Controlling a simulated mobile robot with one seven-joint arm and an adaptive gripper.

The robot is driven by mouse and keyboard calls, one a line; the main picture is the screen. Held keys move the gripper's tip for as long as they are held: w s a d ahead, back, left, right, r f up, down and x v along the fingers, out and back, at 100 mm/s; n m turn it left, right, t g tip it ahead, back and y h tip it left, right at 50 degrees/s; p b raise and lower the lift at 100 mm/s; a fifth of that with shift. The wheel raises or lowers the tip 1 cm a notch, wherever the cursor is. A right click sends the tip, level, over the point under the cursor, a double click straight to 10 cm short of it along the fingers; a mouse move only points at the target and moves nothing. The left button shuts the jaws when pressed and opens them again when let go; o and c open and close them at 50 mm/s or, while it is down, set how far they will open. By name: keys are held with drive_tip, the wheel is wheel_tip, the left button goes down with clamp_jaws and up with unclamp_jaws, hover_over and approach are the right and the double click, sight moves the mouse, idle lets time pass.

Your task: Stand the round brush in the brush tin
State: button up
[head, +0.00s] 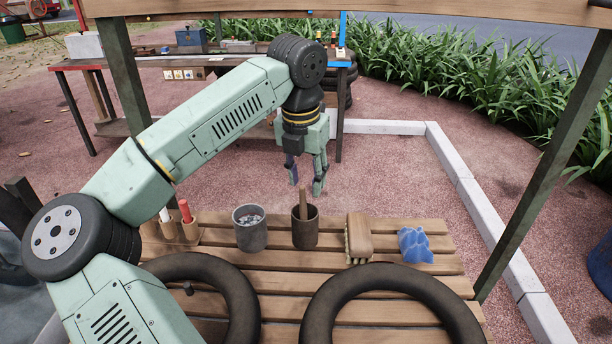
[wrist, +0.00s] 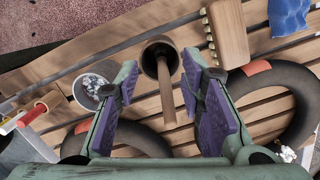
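The brush tin seems to be a dark brown can (head: 305,235) on the slatted bench, also in the wrist view (wrist: 150,62). A wooden handle (head: 303,203) rises from it, leaning on the rim; in the wrist view the handle (wrist: 165,95) points toward me. It may belong to the round brush, but its lower end is hidden inside the can. My gripper (head: 306,187) is open, empty and pointing down, above and apart from the handle. In the wrist view my gripper's fingers (wrist: 160,92) spread to either side of the handle.
A grey can of small metal pieces (head: 250,230) stands left of the brown can. A block brush (head: 358,236) and a crumpled blue cloth (head: 415,246) lie to the right. A wooden holder with a red stick (head: 186,213) is far left. Two black tyre rings (head: 395,275) lie in front.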

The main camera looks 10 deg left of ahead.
drive_tip(key=shift+r, duration=0.15)
wheel_tip(320, 180, up, 12)
drive_tip(key=s, duration=0.1)
drive_tip(key=shift+s+a+f, duration=0.15)
drive_tip(key=shift+s+f, duration=0.05)
drive_tip(key=shift+s, duration=0.15)
idle(0.6)
